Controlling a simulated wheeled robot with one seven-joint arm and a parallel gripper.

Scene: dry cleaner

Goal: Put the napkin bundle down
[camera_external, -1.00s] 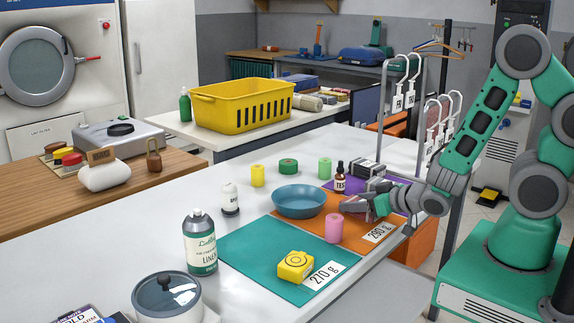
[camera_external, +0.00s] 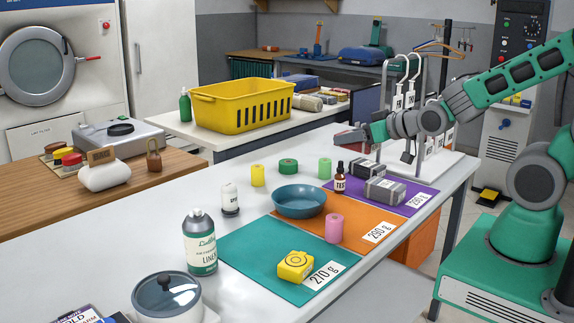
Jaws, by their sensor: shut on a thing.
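My gripper (camera_external: 350,138) is above the far part of the white counter, near its back edge, reaching left from the arm. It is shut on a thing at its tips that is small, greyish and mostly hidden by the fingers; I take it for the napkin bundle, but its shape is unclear. Two grey banded bundles, one farther back (camera_external: 366,169) and one nearer (camera_external: 384,191), lie on the purple mat (camera_external: 420,188), below and right of my gripper. The orange mat (camera_external: 360,226) and teal mat (camera_external: 250,255) lie nearer on the counter.
A dark bottle (camera_external: 340,180), blue bowl (camera_external: 299,202) and pink roll (camera_external: 333,228) stand near the mats. A yellow block (camera_external: 295,265) is on the teal mat. Green and yellow rolls stand behind the bowl. A tag rack (camera_external: 425,150) stands at the back right.

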